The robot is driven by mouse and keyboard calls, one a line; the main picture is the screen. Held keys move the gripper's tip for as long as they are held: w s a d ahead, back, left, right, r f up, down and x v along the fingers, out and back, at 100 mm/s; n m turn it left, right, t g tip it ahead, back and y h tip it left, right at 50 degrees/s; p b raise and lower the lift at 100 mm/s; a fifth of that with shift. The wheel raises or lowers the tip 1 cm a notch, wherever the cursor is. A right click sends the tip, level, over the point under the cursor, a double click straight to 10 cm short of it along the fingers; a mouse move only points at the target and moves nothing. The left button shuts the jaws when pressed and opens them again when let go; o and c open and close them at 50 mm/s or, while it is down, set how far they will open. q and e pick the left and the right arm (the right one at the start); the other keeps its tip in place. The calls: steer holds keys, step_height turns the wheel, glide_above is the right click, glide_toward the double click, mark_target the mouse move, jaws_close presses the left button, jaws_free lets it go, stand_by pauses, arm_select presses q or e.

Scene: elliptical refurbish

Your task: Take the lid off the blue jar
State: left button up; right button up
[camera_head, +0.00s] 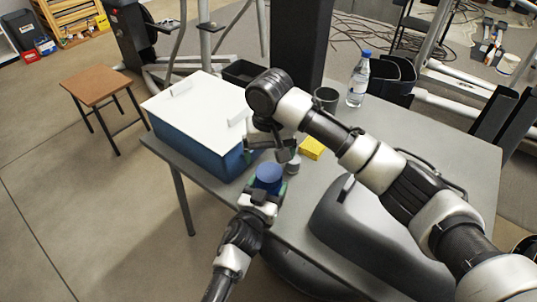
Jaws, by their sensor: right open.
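The blue jar (268,175) is at the front edge of the table, its round blue top facing up. Whether its lid is on is hard to make out at this size. My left gripper (266,187) comes up from below with its fingers on either side of the jar and appears closed on it. My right gripper (272,150) is open, just above and behind the jar, and apart from it. A small grey cylindrical thing (293,164) stands just right of the jar, close to the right gripper.
A large blue box with a white top (200,108) stands on the grey table (429,131) at left. A yellow block (312,147), a dark cup (326,99) and a water bottle (358,80) are behind. My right arm crosses the table's right side. A brown stool (96,85) stands on the floor.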

mark_target(269, 171)
step_height(269, 171, down, 7)
steer(key=shift+f, duration=0.15)
stand_by(0.4)
steer(key=c, duration=0.9)
steer(key=shift+n, duration=1.7)
steer(key=o, duration=1)
